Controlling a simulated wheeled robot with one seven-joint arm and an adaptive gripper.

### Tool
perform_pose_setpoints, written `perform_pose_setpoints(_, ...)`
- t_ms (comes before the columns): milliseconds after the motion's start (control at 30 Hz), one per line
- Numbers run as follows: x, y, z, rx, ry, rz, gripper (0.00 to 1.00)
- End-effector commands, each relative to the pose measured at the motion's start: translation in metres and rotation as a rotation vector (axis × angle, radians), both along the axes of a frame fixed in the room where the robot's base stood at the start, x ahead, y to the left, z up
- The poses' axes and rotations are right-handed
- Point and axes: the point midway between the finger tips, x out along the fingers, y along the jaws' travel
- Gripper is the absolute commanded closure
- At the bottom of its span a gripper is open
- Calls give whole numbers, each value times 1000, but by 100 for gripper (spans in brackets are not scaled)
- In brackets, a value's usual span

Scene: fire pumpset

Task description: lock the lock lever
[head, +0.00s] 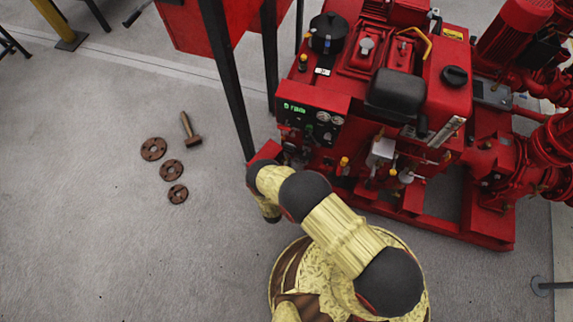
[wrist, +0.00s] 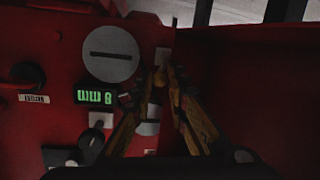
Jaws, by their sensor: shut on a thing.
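My gripper (wrist: 169,78) shows in the wrist view, its two yellow-brown fingers drawn together at the tips in front of a red control panel (wrist: 55,45). They are shut on a small part, which I take to be the lock lever; the fingers and the dark light hide its shape and its position. A pale plate shows just beyond the fingertips. In the head view my arm reaches to the left front of the red pumpset (head: 345,110), and my gripper is hidden there.
The panel carries a green-lit display (wrist: 95,97), a round grey disc (wrist: 110,53) and a black knob (wrist: 28,75). A red wall (wrist: 260,90) stands close on the right of my fingers.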

Motion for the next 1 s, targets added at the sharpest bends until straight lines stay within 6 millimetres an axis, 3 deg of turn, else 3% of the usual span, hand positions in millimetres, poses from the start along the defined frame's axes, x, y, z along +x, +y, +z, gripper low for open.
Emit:
perform_pose_setpoints(400,3,9,3,-225,82,2,100)
perform_pose_setpoints(1000,4,10,3,-276,101,3,100)
